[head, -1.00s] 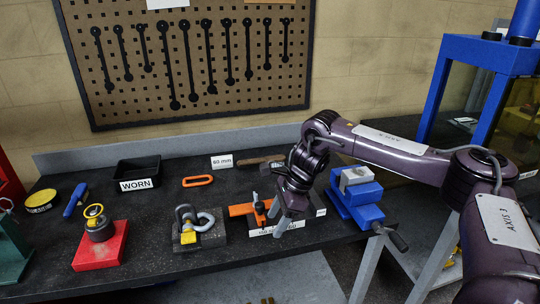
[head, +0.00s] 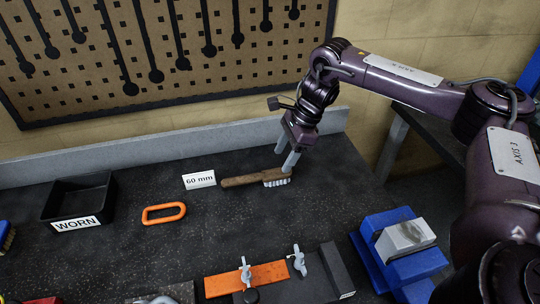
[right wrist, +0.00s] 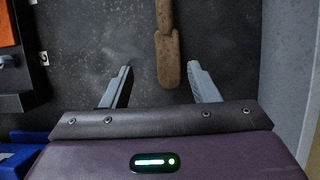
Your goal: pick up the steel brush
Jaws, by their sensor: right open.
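The steel brush (head: 250,179) lies on the dark bench in the head view, wooden handle to the left and pale bristles to the right. My right gripper (head: 287,165) is open, fingers pointing down at the bristle end. In the right wrist view the brush (right wrist: 166,40) runs away from me, and its wider near end shows between the open fingers of my right gripper (right wrist: 160,70), closer to the right finger. Neither finger is visibly closed on it. I cannot tell the exact height of the fingertips over the bench. My left gripper is not in view.
A "60 mm" card (head: 199,180) stands beside the brush handle. A black WORN bin (head: 76,205) and an orange ring (head: 164,214) are to the left. An orange clamp fixture (head: 245,279) and blue vise (head: 398,250) sit in front. A grey ledge (head: 150,157) runs behind.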

